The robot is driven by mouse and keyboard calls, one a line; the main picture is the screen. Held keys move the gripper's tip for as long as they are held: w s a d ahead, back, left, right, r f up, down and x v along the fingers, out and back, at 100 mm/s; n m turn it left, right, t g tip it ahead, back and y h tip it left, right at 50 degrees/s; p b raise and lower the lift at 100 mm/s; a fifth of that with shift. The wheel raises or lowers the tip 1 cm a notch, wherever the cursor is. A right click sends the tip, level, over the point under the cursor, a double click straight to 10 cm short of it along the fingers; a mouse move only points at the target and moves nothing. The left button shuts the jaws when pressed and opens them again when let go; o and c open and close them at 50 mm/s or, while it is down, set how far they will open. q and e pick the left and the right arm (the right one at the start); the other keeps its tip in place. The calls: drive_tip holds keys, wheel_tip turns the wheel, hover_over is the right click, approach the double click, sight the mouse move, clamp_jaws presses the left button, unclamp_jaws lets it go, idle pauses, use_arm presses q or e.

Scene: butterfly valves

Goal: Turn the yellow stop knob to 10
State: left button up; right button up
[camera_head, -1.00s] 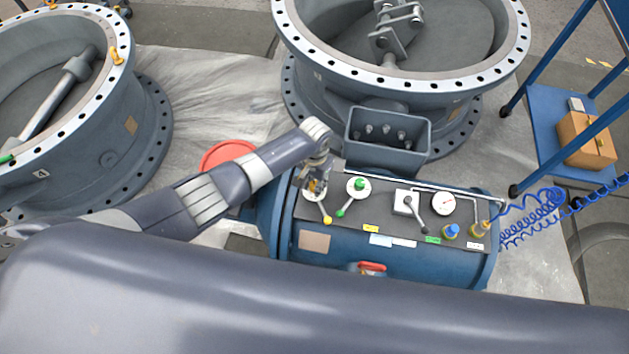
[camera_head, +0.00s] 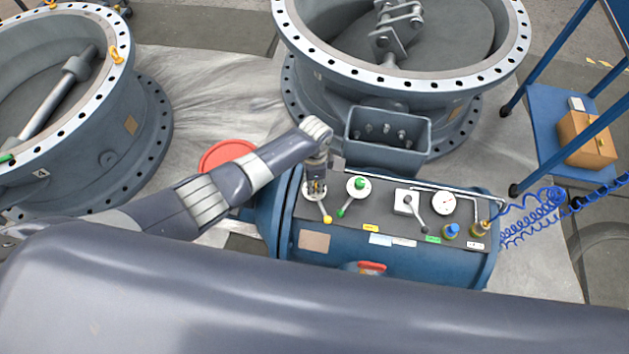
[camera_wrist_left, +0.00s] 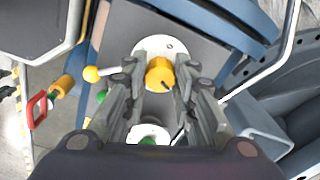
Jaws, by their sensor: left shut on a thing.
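The yellow stop knob (camera_wrist_left: 159,75) sits on a round white dial plate (camera_wrist_left: 174,46) with a dark mark on its face. In the left wrist view it lies between the two fingers of my left gripper (camera_wrist_left: 157,74), which is shut on it. In the head view my left gripper (camera_head: 316,187) points down over the left end of the blue cylinder's panel and mostly hides the knob. A lever with a yellow ball tip (camera_head: 328,219) sticks out from this dial. I cannot read any scale numbers. My right gripper is not in view.
Beside it are a green knob (camera_head: 359,184) with a green-tipped lever, a grey-handled switch (camera_head: 412,203) and a gauge (camera_head: 444,203). Large grey valve bodies (camera_head: 370,90) stand behind and left. A blue cart (camera_head: 545,120) and coiled blue hose (camera_head: 530,208) are at right.

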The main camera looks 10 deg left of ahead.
use_arm(q)
drive_tip(key=shift+m, duration=0.5)
drive_tip(key=o, duration=1.1)
wheel_tip(320, 180, up, 12)
drive_tip(key=shift+s, duration=0.1)
idle(0.5)
